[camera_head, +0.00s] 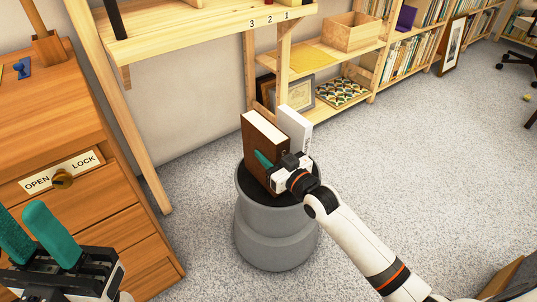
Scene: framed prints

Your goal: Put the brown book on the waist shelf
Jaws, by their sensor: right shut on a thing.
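The brown book (258,160) stands upright on a round grey stool (277,235), its pale page edge facing up. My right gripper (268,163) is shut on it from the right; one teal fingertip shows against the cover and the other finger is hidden. A white book or box (297,122) stands just right of and behind the brown book. My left gripper (22,216) is open and empty at the lower left, away from the book. A wooden shelf unit has a mid-height board (318,57) behind the stool; no label names it as the waist shelf.
An upper wooden board (190,28) marked 3 2 1 overhangs at the back left. A wooden cabinet (80,130) with an OPEN/LOCK knob (62,178) stands left. An open wooden box (351,32) sits on the mid-height board.

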